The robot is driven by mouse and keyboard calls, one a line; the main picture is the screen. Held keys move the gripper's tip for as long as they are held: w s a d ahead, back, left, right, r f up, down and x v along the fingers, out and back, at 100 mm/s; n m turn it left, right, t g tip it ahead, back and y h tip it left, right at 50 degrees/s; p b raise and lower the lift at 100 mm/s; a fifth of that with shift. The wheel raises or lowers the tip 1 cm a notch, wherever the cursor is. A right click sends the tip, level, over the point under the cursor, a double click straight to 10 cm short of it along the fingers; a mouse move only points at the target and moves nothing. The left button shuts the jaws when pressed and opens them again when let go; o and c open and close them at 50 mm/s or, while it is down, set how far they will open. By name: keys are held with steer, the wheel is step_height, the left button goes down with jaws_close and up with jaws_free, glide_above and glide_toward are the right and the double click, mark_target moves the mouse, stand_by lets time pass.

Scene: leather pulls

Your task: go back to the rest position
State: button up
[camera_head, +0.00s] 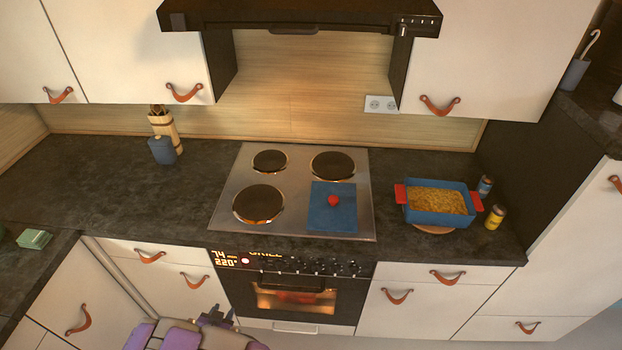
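My purple and grey arm shows at the bottom edge, left of centre, low in front of the oven. At its end is a dark part that looks like my gripper (215,318). It is small and seen from above, so I cannot tell whether its fingers are open or shut. I see nothing held in it. It is apart from the counter and the cabinet fronts.
A stove (300,215) holds a blue square lid with a red knob (332,222) at front right. A blue dish with red handles (437,217) stands right of it. The lit oven (295,297) is shut. Cabinets with leather pulls (397,296) look shut.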

steer(key=w+d+r+g+y+b, duration=0.1)
steer(key=w+d+r+g, duration=0.1)
steer(key=w+r, duration=0.35)
steer(key=w+d+r+g+y, duration=0.1)
steer(key=w+r+g, duration=0.1)
steer(key=r, duration=0.6)
steer(key=s+d+r+n+g+y+b, duration=0.1)
steer(key=s+d+r+n+g, duration=0.2)
steer(key=d+r, duration=0.9)
steer(key=s+d+r+g+h, duration=0.1)
steer(key=s+d+r, duration=0.2)
steer(key=s+d, duration=0.5)
steer(key=s+d+r+g+h+b, duration=0.1)
steer(key=s+d+r+g, duration=0.1)
steer(key=s+d, duration=0.7)
steer(key=s+d+r+g, duration=0.2)
steer(key=s+d+r, duration=0.3)
steer(key=s+d, duration=0.4)
steer(key=s, duration=0.3)
steer(key=shift+s+h+b, duration=0.15)
steer(key=shift+h+b, duration=0.25)
steer(key=shift+r, duration=0.1)
